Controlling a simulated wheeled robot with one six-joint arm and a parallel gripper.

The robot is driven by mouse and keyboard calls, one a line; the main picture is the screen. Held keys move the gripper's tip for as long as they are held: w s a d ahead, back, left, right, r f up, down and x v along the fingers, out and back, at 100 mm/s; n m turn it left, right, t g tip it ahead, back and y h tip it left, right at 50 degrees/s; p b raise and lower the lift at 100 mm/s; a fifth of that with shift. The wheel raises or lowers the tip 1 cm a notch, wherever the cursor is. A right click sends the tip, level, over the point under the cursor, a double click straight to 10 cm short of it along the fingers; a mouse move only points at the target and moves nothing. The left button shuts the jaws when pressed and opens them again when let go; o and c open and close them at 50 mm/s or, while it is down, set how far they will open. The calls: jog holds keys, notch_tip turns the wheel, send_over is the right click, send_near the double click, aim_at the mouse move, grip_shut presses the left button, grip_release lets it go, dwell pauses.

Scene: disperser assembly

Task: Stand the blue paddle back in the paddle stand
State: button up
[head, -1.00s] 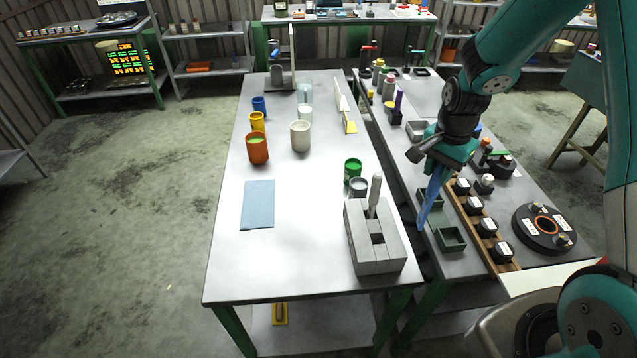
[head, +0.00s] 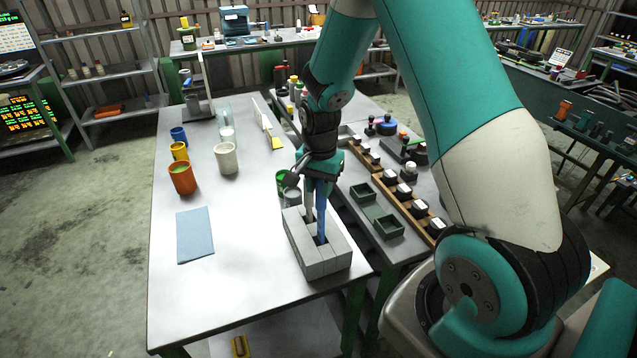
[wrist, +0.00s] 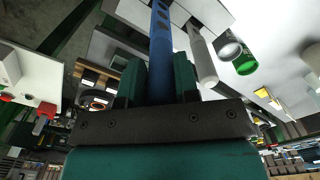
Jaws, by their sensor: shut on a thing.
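The blue paddle (head: 322,222) is held upright, and my gripper (head: 321,187) is shut on its upper part. It also shows between my gripper's fingers (wrist: 160,85) in the wrist view, as a long blue shaft (wrist: 160,38). The grey paddle stand (head: 318,266) is directly below. The paddle's lower end is at a dark slot in the stand's top; I cannot tell whether it has entered. A pale paddle (wrist: 203,60) stands in the stand beside the blue one, and my gripper partly hides it in the head view.
A green cup (head: 281,181) and a grey cup (head: 292,197) stand just behind the stand. Green trays (head: 388,226) and a wooden rack (head: 420,208) are to the right. A blue cloth (head: 195,236) lies left; the table's front left is clear.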

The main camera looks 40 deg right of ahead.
aim_at(320, 209)
jog(key=shift+f+b, duration=2.05)
jog(key=shift+f, duration=1.05)
jog(key=o, duration=0.9)
notch_tip(320, 209, up, 18)
jog(key=b, duration=0.3)
jog(key=shift+f, duration=0.25)
jog(key=s+a+n+y+b, duration=0.1)
jog(key=s+a+n, duration=0.5)
jog(key=s+a, duration=0.1)
jog(key=s+a+n+y+b, duration=0.1)
jog(key=s+a+n, duration=0.5)
jog(key=s+a, duration=0.1)
jog(key=s+a+f+n+y+b, duration=0.1)
jog(key=s+a+n+y, duration=0.1)
jog(key=s+a+n, duration=0.5)
jog(key=shift+s+a, duration=0.4)
jog(key=shift+a, duration=0.2)
